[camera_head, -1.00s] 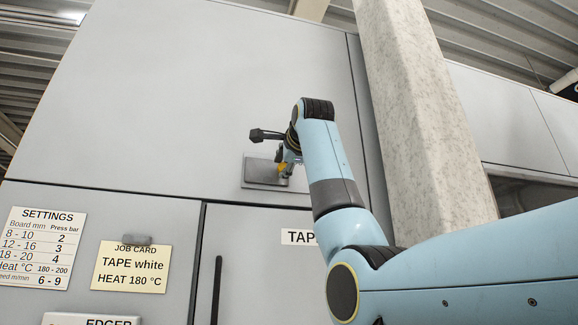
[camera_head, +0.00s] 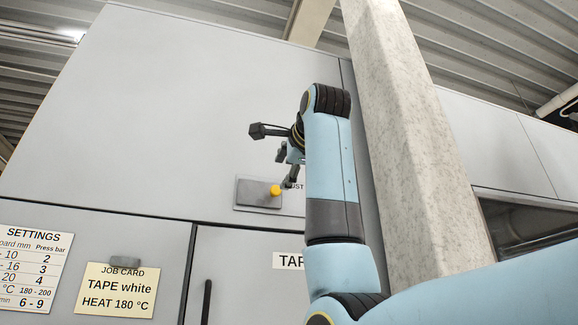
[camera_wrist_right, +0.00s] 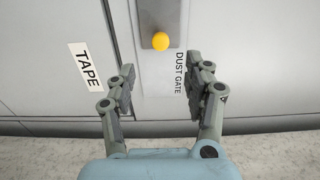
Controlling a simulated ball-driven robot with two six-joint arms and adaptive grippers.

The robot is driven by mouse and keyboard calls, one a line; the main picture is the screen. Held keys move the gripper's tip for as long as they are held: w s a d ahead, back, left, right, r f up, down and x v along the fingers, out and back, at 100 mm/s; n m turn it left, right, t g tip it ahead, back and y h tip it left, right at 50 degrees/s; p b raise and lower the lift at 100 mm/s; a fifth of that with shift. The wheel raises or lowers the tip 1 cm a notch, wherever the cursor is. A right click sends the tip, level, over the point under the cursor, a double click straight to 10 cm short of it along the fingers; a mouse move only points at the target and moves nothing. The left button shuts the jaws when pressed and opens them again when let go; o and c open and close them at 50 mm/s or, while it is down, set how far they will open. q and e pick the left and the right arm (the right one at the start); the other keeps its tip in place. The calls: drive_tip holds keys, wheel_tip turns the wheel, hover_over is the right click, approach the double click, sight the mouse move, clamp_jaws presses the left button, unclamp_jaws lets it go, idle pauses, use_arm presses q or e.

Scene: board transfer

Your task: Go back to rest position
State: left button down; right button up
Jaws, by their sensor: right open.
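My right gripper (camera_head: 285,168) is in front of the grey machine cabinet, just right of the yellow knob (camera_head: 275,190) on its grey plate (camera_head: 250,194). In the right wrist view the right gripper (camera_wrist_right: 162,92) is open, with its two fingers apart and nothing between them. The yellow knob (camera_wrist_right: 160,41) shows beyond the fingertips, clear of both, beside the label DUST GATE (camera_wrist_right: 180,73). In the head view the arm partly hides that label. My left gripper is not in view.
A pale speckled column (camera_head: 415,130) stands close to the right of my arm. A settings card (camera_head: 32,268) and a job card (camera_head: 115,290) are on the cabinet (camera_head: 200,100) at lower left. A TAPE label (camera_head: 289,261) is below the plate.

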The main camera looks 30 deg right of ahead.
drive_tip(key=shift+v, duration=1)
drive_tip(key=shift+w, duration=0.1)
